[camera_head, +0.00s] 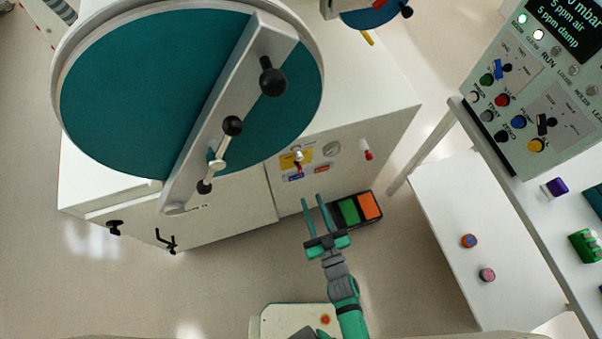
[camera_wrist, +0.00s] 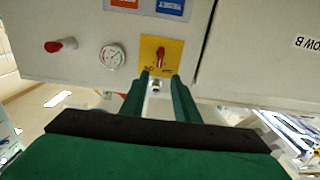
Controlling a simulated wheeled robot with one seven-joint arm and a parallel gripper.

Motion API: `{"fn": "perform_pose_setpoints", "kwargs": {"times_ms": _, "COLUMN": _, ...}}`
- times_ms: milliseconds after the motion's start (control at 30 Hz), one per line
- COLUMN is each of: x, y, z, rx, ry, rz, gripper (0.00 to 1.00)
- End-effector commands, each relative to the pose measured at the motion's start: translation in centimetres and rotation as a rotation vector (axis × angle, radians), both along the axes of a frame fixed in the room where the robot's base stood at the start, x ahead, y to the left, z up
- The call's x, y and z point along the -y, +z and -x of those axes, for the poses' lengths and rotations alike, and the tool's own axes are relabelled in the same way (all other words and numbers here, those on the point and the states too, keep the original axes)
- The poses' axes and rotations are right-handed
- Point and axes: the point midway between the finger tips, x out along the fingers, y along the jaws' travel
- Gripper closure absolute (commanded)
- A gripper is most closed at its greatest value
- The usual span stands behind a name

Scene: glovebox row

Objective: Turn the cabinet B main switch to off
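The main switch (camera_head: 298,168) is a small red handle on a yellow plate (camera_head: 286,160), low on the front of the white cabinet (camera_head: 350,125). In the wrist view the red handle (camera_wrist: 160,57) stands roughly along the picture's vertical on its yellow plate (camera_wrist: 148,45); its marks are too small to read. My gripper (camera_head: 313,200) is open and empty, its two teal fingers pointing at the cabinet front. In the wrist view the fingertips (camera_wrist: 161,77) lie just below the red handle, apart from each other, with a silver knob (camera_wrist: 155,86) showing between them. Contact cannot be told.
A gauge (camera_head: 332,149) and a red-tipped valve (camera_head: 367,151) sit beside the switch. Blue (camera_head: 292,177) and orange (camera_head: 321,168) labels are close by. A green-and-orange pedal box (camera_head: 360,208) lies on the floor. A large teal door (camera_head: 140,90) with a handle bar is above left.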

Motion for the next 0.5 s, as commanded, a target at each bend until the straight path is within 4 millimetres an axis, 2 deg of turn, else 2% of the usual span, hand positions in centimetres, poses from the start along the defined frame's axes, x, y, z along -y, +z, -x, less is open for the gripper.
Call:
{"fn": "perform_pose_setpoints", "kwargs": {"times_ms": 233, "x": -0.8, "y": -0.1, "z": -2.5, "rx": 0.004, "ry": 0.004, "rz": -0.003, "gripper": 0.72}}
{"fn": "perform_pose_setpoints", "kwargs": {"times_ms": 500, "x": -2.4, "y": -0.1, "z": -7.0, "rx": 0.004, "ry": 0.007, "rz": -0.003, "gripper": 0.72}}
